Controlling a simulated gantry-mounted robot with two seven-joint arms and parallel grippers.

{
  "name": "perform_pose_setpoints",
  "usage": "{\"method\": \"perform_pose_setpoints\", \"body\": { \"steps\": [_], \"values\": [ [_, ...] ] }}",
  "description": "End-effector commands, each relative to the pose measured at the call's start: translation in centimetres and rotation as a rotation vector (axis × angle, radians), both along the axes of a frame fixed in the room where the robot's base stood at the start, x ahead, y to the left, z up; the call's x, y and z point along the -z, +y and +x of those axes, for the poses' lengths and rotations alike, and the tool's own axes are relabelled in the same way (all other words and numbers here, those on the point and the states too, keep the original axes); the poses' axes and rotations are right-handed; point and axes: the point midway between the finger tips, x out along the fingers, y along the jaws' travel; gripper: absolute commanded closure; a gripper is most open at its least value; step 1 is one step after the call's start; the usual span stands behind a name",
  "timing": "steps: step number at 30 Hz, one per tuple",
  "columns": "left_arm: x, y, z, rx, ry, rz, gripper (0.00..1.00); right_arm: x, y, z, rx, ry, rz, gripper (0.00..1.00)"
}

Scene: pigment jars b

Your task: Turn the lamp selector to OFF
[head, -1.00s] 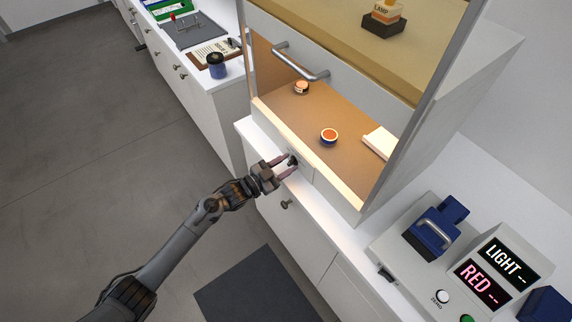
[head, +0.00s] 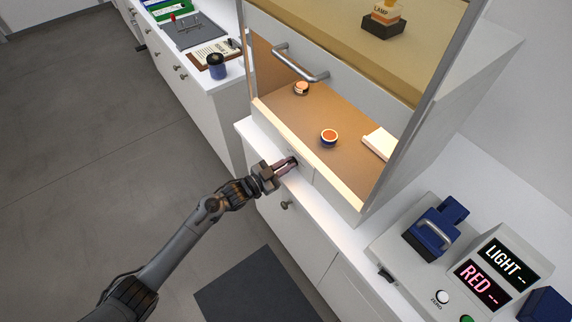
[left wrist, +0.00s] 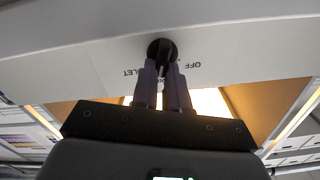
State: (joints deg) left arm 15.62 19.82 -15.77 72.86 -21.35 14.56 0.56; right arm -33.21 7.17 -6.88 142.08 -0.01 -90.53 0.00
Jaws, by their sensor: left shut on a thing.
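The lamp selector (left wrist: 161,48) is a small round black knob on the pale front panel below the booth opening. In the left wrist view, upside-down lettering reads "OFF" on its right and "LET", partly hidden, on its left. My left gripper (left wrist: 163,72) has its two fingers closed on the knob's raised grip. In the head view my left gripper (head: 290,163) reaches the panel from the left and its fingers cover most of the knob. The knob's pointer direction is not clear. My right gripper is not in view.
The lit booth holds an orange-topped jar (head: 329,137), a smaller jar (head: 302,88) and a white pad (head: 379,143). Its front window has a metal handle (head: 300,64). A meter with "LIGHT" and "RED" displays (head: 490,275) stands at right. A drawer knob (head: 287,205) sits below.

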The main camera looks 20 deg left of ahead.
Motion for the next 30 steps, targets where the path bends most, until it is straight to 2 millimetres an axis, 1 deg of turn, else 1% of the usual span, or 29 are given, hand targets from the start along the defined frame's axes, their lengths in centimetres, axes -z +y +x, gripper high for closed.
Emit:
{"method": "perform_pose_setpoints", "body": {
  "steps": [5,11,30],
  "values": [
    [-0.2,0.1,0.1,-0.001,0.043,-0.068,1.00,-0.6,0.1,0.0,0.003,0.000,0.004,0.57],
    [-0.3,0.3,0.2,-0.001,0.128,-0.197,1.00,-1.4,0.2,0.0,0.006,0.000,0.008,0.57],
    [-0.1,0.9,0.7,-0.001,0.463,-0.706,1.00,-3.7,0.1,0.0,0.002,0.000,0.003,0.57]
  ]
}}
